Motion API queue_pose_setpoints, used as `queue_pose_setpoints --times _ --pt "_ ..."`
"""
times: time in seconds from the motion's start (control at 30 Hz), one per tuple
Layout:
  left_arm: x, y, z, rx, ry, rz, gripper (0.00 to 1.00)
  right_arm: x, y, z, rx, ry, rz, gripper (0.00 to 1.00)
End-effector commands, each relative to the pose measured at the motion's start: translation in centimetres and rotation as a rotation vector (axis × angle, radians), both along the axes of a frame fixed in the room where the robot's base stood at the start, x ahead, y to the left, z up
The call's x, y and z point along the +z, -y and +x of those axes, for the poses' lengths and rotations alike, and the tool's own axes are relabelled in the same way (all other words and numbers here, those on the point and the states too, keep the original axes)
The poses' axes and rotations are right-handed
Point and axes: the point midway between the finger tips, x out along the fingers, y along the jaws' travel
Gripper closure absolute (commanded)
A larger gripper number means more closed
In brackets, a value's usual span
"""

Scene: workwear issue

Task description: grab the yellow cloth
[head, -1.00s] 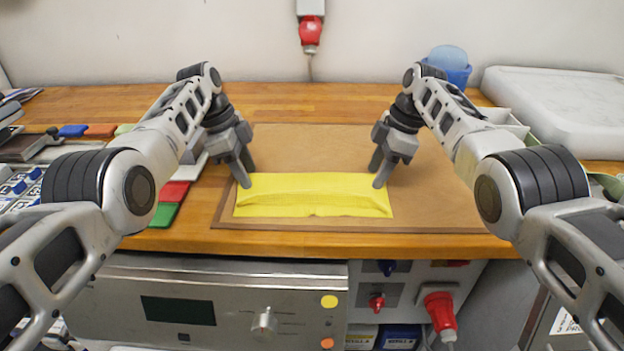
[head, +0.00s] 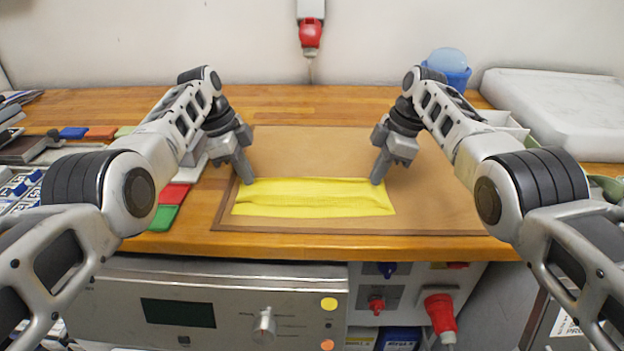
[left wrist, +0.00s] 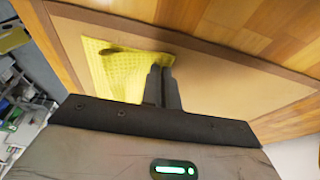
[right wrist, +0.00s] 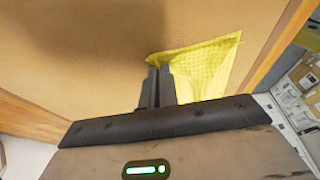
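The yellow cloth (head: 313,204) lies on the brown mat (head: 440,205) near the table's front edge, with a raised fold running across it. My left gripper (head: 249,181) is shut on the cloth's far left corner. In the left wrist view its fingers (left wrist: 161,70) are together at the cloth (left wrist: 120,72). My right gripper (head: 376,181) is shut on the far right corner. In the right wrist view its fingers (right wrist: 159,70) are together and the cloth (right wrist: 205,70) bunches at the tips. The pinched cloth between the fingers is mostly hidden.
Red (head: 174,193) and green (head: 163,216) pieces lie left of the mat. A blue container (head: 448,70) and a white box lid (head: 555,105) stand at the back right. The mat behind the cloth is clear. A metal appliance (head: 200,300) is below the table's front edge.

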Motion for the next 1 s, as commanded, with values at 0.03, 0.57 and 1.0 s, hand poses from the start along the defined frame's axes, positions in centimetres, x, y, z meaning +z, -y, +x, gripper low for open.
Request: queue_pose_setpoints --times 0.03,0.57,1.0 --pt "-0.3 0.0 -0.1 0.000 -0.004 0.002 1.00 -0.3 0.1 -0.1 0.000 -0.006 -0.002 1.00" --pt "3.2 0.0 0.0 0.000 -0.002 0.001 1.00 3.2 0.1 -0.1 -0.001 -0.004 -0.002 1.00" --pt "4.4 -0.1 0.0 0.001 -0.001 0.001 1.00 4.4 0.1 -0.1 0.000 -0.002 -0.001 1.00"
